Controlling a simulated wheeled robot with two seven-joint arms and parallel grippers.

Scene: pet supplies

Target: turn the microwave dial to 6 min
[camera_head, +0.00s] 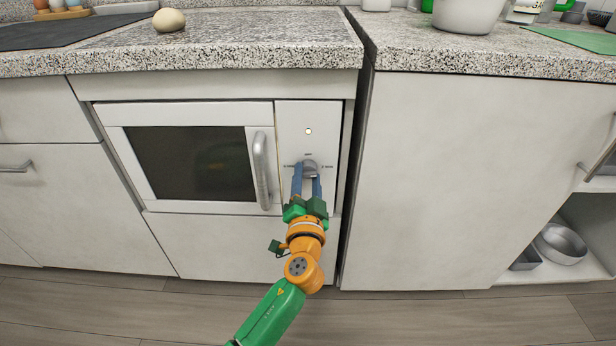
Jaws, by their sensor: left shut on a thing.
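The white microwave (190,108) is built in under the granite counter, with a dark window and a vertical silver handle (262,170) on its door, which is shut. Its dial (309,167) is a small silver knob on the panel to the right of the handle. My left gripper (307,178) reaches up from below, and its blue fingers are shut on the dial. The fingers hide part of the dial, and the marks around it are too small to read. My right gripper is not in view.
A granite counter (240,55) runs above the microwave, with a pale round object (169,20) on it. A white pot (468,14) stands on the right counter. An open shelf at right holds a metal bowl (562,243). The wooden floor in front looks clear.

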